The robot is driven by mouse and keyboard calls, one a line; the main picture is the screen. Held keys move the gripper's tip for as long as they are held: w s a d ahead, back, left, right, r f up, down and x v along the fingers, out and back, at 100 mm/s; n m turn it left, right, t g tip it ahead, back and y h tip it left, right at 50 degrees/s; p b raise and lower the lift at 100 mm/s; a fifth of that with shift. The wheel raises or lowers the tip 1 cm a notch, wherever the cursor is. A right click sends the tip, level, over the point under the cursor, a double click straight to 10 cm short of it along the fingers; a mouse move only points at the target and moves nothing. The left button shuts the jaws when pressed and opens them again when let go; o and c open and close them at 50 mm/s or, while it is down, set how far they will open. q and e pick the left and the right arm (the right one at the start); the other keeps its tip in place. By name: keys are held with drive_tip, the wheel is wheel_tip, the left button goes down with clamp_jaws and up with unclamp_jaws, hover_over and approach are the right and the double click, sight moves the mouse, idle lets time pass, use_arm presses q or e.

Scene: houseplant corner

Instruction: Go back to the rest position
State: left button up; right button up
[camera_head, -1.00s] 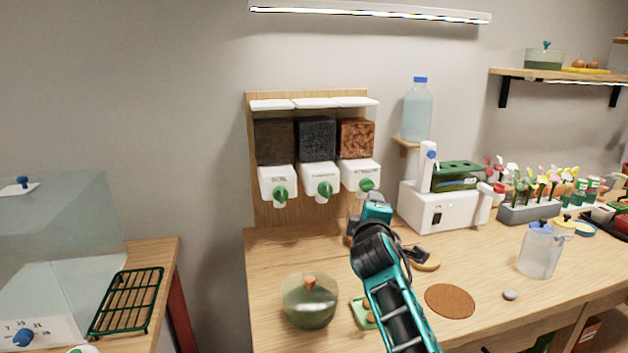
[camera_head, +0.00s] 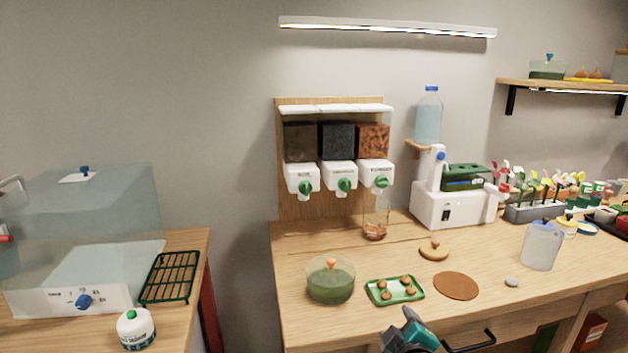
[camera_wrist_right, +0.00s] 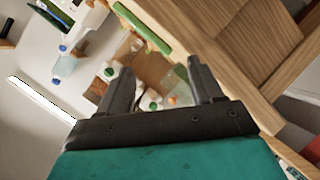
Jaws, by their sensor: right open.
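My right gripper (camera_head: 412,332) is at the bottom edge of the head view, low in front of the bench and only partly shown. In the right wrist view its two dark fingers (camera_wrist_right: 160,82) are apart with nothing held between them. A clear glass jar (camera_head: 376,218) with brown bits in its bottom stands upright below the right-hand dispenser (camera_head: 375,172), well away from the gripper. My left gripper does not show in either view.
The wooden bench (camera_head: 320,325) holds a green-filled glass bowl (camera_head: 330,283), a green tray (camera_head: 372,293), a brown disc (camera_head: 456,286) and a clear pitcher (camera_head: 541,248). A drawer handle (camera_head: 470,342) is near the gripper. A side table carries a clear box (camera_head: 110,205) and a rack (camera_head: 168,275).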

drive_tip(key=s+f+m+g+y, duration=0.1)
drive_tip(key=s+f, duration=0.3)
drive_tip(key=s, duration=0.4)
drive_tip(key=s+f+m+g+y, duration=0.1)
drive_tip(key=s+f+m, duration=0.3)
drive_tip(key=s, duration=0.5)
drive_tip(key=s+d+f+m+g+y, duration=0.1)
drive_tip(key=s+f+m, duration=0.1)
drive_tip(key=s+f, duration=0.3)
drive_tip(key=s, duration=0.4)
drive_tip(key=shift+s+m, duration=0.25)
drive_tip(key=shift+m, duration=0.05)
